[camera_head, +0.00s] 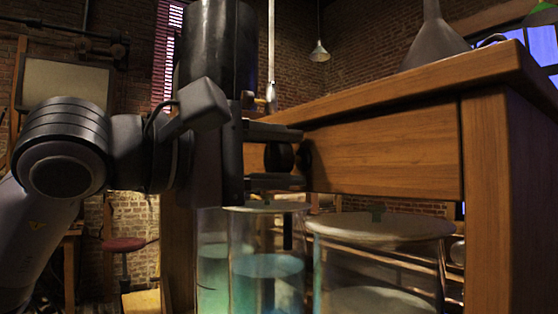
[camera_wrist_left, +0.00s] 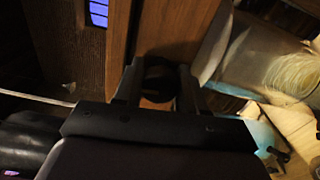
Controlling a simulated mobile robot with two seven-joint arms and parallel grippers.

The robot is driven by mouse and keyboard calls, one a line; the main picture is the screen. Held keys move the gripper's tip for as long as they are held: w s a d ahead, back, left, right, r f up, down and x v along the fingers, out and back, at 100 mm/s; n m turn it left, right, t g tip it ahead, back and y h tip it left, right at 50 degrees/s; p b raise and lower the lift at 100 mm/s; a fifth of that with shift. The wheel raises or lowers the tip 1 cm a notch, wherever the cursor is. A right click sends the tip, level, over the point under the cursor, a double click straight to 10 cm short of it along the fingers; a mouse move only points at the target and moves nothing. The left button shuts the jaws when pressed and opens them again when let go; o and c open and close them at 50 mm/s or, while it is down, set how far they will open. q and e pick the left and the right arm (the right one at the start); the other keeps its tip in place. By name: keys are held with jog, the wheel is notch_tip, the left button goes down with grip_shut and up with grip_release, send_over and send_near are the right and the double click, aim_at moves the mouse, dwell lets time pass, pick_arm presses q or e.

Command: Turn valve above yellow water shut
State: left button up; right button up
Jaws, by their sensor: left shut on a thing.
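A dark round valve knob (camera_head: 280,157) sits on the front of the wooden cabinet (camera_head: 385,155), above the jars. My left gripper (camera_head: 288,158) is shut on this knob, with one finger above it and one below. The left wrist view also shows the knob (camera_wrist_left: 158,84) between the two fingers. Below the cabinet stand glass jars: one with blue-green water (camera_head: 268,267) and a nearer one (camera_head: 375,285) with pale contents. No clearly yellow water shows in the head view. The wrist view shows a jar (camera_wrist_left: 272,65) with pale yellowish contents. My right gripper is not in view.
The cabinet's top edge (camera_head: 410,88) juts out above the knob, and a grey funnel (camera_head: 433,40) stands on top. The jar lids lie close below my left gripper. A red stool (camera_head: 124,245) stands at the back left. A lamp (camera_head: 319,50) hangs behind.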

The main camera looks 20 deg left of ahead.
pick_arm(q)
jog(key=shift+s+m, duration=0.1)
jog(key=shift+m, duration=0.5)
jog(key=o, duration=1)
jog(key=shift+d, duration=0.1)
jog(key=shift+b+v, duration=0.4)
jog(key=shift+v, duration=3.25)
